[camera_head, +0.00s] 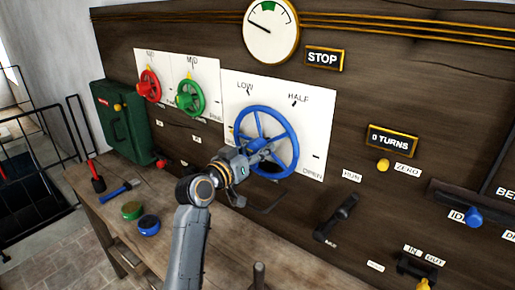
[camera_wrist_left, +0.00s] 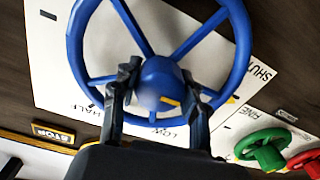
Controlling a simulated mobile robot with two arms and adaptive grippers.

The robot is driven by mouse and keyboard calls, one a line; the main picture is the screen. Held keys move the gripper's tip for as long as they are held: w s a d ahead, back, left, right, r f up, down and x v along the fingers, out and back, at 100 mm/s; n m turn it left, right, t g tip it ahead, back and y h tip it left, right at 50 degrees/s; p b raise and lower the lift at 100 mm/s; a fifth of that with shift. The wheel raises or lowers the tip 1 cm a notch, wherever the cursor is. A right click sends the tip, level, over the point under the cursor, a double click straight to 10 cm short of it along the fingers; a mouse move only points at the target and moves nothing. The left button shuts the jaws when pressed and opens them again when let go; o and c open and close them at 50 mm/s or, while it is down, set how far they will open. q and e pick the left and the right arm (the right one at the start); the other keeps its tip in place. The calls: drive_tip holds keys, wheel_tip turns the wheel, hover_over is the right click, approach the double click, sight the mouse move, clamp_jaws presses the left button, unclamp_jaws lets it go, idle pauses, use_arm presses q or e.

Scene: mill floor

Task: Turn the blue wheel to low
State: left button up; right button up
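The blue wheel (camera_head: 292,163) is mounted on a white plate (camera_head: 312,100) marked LOW, HALF and OPEN in the head view. The wheel (camera_wrist_left: 76,40) fills the upper middle of the left wrist view, where SHUT, LOW and HALF are legible on the plate. My left gripper (camera_head: 252,156) is at the wheel's centre. In the left wrist view its two fingers (camera_wrist_left: 160,82) straddle the blue hub, with tips that appear to touch both sides. A small yellow mark shows on the hub, on the side toward LOW. My right gripper is not in view.
A green wheel (camera_head: 190,97) and a red wheel (camera_head: 149,86) are to the left on the panel. A gauge (camera_head: 270,45) is above. Green (camera_head: 131,211) and blue (camera_head: 149,226) round items lie on the bench below. A black lever (camera_head: 337,217) is at lower right.

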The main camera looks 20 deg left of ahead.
use_arm(q)
drive_tip(key=shift+f+m, duration=0.1)
drive_tip(key=shift+m, duration=0.2)
drive_tip(key=shift+m+b, duration=0.8)
drive_tip(key=shift+m, duration=0.1)
drive_tip(key=m+b, duration=0.1)
drive_tip(key=m, duration=0.1)
drive_tip(key=shift+m, duration=0.3)
drive_tip(key=m, duration=0.2)
drive_tip(key=shift+m, duration=0.4)
drive_tip(key=shift+m+p, duration=0.3)
drive_tip(key=shift+m, duration=1.7)
drive_tip(key=o, duration=1.1)
drive_tip(key=shift+o, duration=0.2)
